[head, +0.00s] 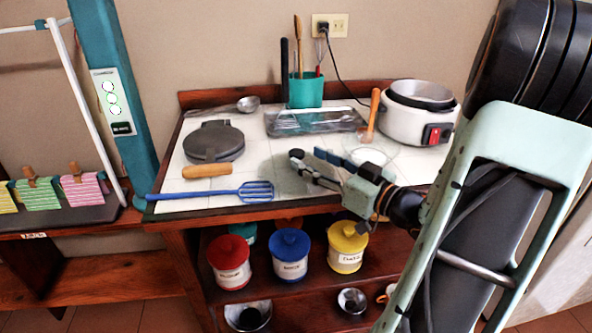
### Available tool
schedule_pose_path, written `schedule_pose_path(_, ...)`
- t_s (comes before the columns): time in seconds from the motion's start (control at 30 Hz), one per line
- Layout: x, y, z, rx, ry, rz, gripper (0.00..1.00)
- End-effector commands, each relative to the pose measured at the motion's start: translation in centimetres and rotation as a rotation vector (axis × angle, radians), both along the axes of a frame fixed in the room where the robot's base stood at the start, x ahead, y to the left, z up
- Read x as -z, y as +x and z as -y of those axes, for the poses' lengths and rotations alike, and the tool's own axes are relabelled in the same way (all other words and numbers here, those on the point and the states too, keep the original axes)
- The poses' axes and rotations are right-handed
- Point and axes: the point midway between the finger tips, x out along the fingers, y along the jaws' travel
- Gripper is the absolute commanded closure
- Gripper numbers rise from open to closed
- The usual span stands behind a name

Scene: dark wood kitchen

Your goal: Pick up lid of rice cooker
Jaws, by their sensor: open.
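The rice cooker (405,126) is white with a red switch and stands at the back right of the tiled counter. Its top is open and shows the grey metal inner pot. A clear, round, glass-like piece, which looks like the lid (383,158), lies on the counter in front of the cooker. It is faint, and my gripper and arm partly cover it. My gripper (308,156) is open and empty over the counter, its fingers pointing left, just left of this piece. I cannot tell its exact height above the counter.
A wooden-handled tool (373,110) stands beside the cooker. A clear tray (315,122) and a teal utensil cup (305,91) are at the back. A round grey iron (213,142) and a blue slotted spatula (215,193) lie left. Several canisters stand on the shelf below.

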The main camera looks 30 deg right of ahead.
Motion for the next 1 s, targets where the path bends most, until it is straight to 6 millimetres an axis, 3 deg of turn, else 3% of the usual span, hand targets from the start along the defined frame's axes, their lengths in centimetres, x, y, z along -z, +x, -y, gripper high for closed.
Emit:
schedule_pose_path(0.33,0.0,4.3,-1.6,-0.002,-0.002,0.001,0.53)
schedule_pose_path(0.63,-0.1,4.9,-1.8,0.000,-0.001,0.000,0.53)
schedule_pose_path(1.0,-0.1,4.8,-1.8,0.000,-0.001,0.000,0.93)
